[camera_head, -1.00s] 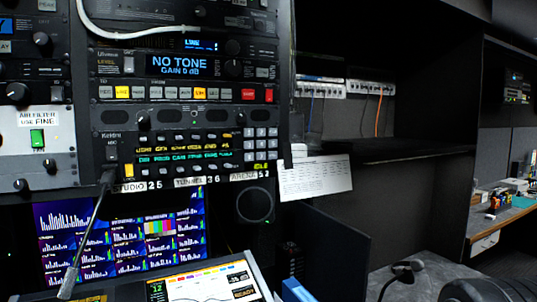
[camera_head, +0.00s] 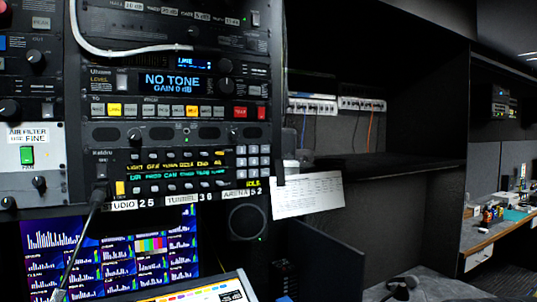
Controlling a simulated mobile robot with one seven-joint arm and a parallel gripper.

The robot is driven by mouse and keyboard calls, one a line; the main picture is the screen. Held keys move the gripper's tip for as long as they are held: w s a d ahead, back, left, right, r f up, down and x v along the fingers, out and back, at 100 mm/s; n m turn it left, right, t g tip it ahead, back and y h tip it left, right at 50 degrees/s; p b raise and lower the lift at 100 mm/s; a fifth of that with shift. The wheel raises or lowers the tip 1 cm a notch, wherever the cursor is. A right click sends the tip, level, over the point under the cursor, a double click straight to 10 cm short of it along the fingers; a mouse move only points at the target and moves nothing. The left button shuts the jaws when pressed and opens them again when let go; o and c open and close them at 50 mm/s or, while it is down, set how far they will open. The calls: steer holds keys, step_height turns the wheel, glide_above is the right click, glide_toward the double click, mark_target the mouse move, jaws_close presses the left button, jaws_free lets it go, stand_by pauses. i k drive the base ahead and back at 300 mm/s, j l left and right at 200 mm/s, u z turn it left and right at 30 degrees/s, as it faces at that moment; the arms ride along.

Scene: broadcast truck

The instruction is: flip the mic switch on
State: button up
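The intercom panel (camera_head: 178,165) is a black rack unit with rows of lit yellow and green channel labels, at the left centre. A gooseneck microphone (camera_head: 84,232) is plugged into its lower left corner and bends down over the monitor. A small lit yellow key (camera_head: 119,188) sits just right of the microphone's base. Small white lettering, hard to read, is above the base. I cannot tell for sure which control is the mic switch or how it is set. My gripper is not in view.
Above the panel is an audio unit (camera_head: 178,82) reading NO TONE, with a grey cable looped over it. A monitor (camera_head: 110,250) and a tilted console screen (camera_head: 205,292) stand below. A paper sheet (camera_head: 308,195) hangs to the right. A side desk (camera_head: 490,235) is at the far right.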

mark_target(102, 172)
steer(key=u, duration=1.2)
